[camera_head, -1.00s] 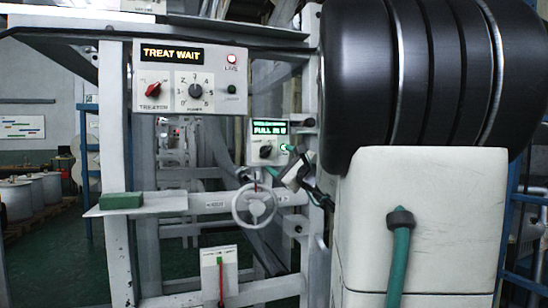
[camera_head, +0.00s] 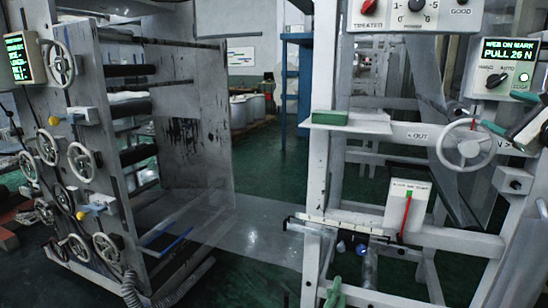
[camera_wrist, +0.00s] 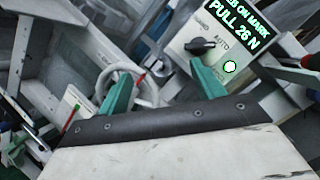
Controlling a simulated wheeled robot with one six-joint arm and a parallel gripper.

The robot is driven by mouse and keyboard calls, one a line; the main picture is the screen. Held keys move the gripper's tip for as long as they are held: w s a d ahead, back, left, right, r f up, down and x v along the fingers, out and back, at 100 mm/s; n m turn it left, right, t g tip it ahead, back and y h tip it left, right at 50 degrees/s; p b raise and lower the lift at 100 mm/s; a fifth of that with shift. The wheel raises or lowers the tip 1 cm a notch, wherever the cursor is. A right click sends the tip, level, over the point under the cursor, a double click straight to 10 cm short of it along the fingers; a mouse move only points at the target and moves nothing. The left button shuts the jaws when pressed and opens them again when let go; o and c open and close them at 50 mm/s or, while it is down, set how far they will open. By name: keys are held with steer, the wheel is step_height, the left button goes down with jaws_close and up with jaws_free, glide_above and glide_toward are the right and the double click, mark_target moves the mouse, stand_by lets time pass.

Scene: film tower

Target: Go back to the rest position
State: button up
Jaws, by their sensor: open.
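My gripper shows in the wrist view with two green fingers (camera_wrist: 162,68) spread apart and nothing between them. Past the fingers is the grey control box (camera_wrist: 215,45) with a black knob, a lit green button and a display reading PULL 26 N. In the head view the same box (camera_head: 497,82) reads WEB ON MARK, PULL 26 N. Part of my gripper (camera_head: 512,122) shows at the right edge there, just below the box and partly cut off by the frame. Whether it touches the box cannot be told.
A handwheel (camera_head: 468,145) is on the frame left of my gripper. A green block (camera_head: 330,117) lies on a ledge. A stand with several handwheels (camera_head: 170,130) is at left. Clear film (camera_head: 255,228) spans the gap low down. Green floor (camera_head: 285,170) shows open behind.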

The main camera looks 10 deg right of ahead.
steer(key=a+f+n+g+y, duration=0.3)
steer(key=a+f+n+y, duration=0.15)
steer(key=a, duration=0.35)
steer(key=a+f+n+g+y, duration=0.3)
steer(key=a+f+n, duration=0.15)
steer(key=a, duration=0.25)
steer(key=s+a+f+n+g, duration=0.3)
steer(key=s+a+f+g, duration=0.1)
steer(key=a, duration=0.2)
steer(key=s+a+f+n+g, duration=0.4)
steer(key=a+f, duration=0.1)
steer(key=a, duration=0.2)
steer(key=s+a+f+n+g+h, duration=0.2)
steer(key=s+a+n, duration=0.1)
steer(key=s+n, duration=0.2)
steer(key=s+a+f+n+g+h, duration=0.1)
steer(key=s+a+n+g+h, duration=0.1)
steer(key=s+n, duration=0.3)
steer(key=shift+s+a+f+n+h, duration=0.4)
steer(key=shift+s+a+h, duration=0.15)
steer(key=shift+s+a, duration=0.3)
steer(key=shift+d, duration=0.1)
